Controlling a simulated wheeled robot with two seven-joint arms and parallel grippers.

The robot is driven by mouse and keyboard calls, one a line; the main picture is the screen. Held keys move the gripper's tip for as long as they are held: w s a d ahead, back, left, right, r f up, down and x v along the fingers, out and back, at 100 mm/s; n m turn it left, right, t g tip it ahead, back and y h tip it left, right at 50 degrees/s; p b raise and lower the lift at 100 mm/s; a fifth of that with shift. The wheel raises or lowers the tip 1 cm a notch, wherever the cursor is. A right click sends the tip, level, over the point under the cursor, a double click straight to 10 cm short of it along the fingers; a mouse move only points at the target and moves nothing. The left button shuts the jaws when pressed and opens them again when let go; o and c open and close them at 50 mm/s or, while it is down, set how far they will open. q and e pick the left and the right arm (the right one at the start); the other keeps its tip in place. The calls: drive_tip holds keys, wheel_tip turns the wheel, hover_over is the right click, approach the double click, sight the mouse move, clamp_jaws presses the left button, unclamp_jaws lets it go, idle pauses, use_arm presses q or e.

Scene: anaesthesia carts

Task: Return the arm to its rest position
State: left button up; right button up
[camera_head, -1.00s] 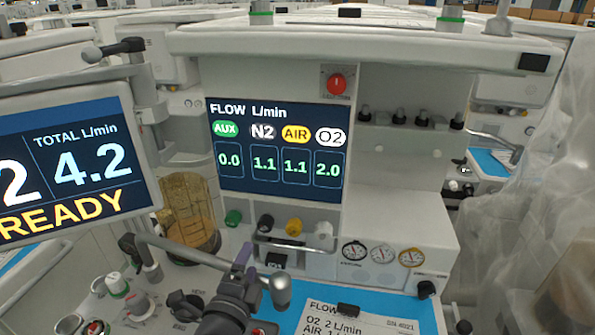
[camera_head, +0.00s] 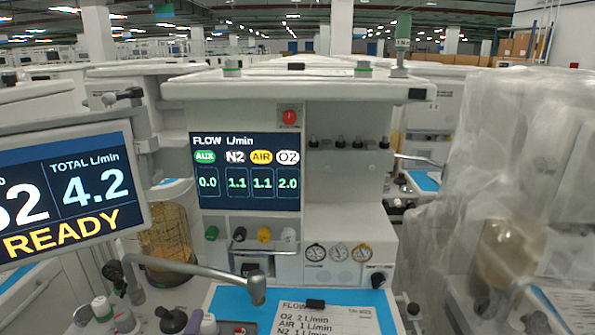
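The anaesthesia cart stands in front of me. Its flow display (camera_head: 246,172) reads AUX 0.0, N2 1.1, AIR 1.1 and O2 2.0. Below it are a green knob (camera_head: 211,233), a black knob (camera_head: 239,234), a yellow knob (camera_head: 264,234) and a white knob (camera_head: 288,235). Only a small grey and dark piece, apparently of my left gripper (camera_head: 209,324), shows at the bottom edge, below and apart from the knobs. Its fingers are too cut off to tell open from shut. My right gripper is out of view.
A monitor (camera_head: 68,190) reading TOTAL 4.2 and READY is at left. A bent metal tube (camera_head: 190,267) crosses before the cart. A printed card (camera_head: 325,320) lies on the blue worktop (camera_head: 357,301). Sheeted equipment (camera_head: 490,190) stands at right.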

use_arm(q)
drive_tip(key=s+d+f+n+g, duration=0.1)
drive_tip(key=s+f+n+g, duration=0.3)
drive_tip(key=s+n+g, duration=0.5)
drive_tip(key=s+f+n+g, duration=0.5)
drive_tip(key=s+n, duration=0.1)
drive_tip(key=s, duration=0.7)
wheel_tip(320, 180, down, 13)
drive_tip(key=s+g+b, duration=0.1)
drive_tip(key=s+a+f+g+b, duration=0.1)
drive_tip(key=s+a+f+b, duration=0.1)
drive_tip(key=s+f, duration=1.3)
wheel_tip(320, 180, down, 4)
drive_tip(key=shift+s+a+r+m+g, duration=0.1)
drive_tip(key=shift+s+a+m+g, duration=0.25)
drive_tip(key=shift+a+m+g, duration=0.05)
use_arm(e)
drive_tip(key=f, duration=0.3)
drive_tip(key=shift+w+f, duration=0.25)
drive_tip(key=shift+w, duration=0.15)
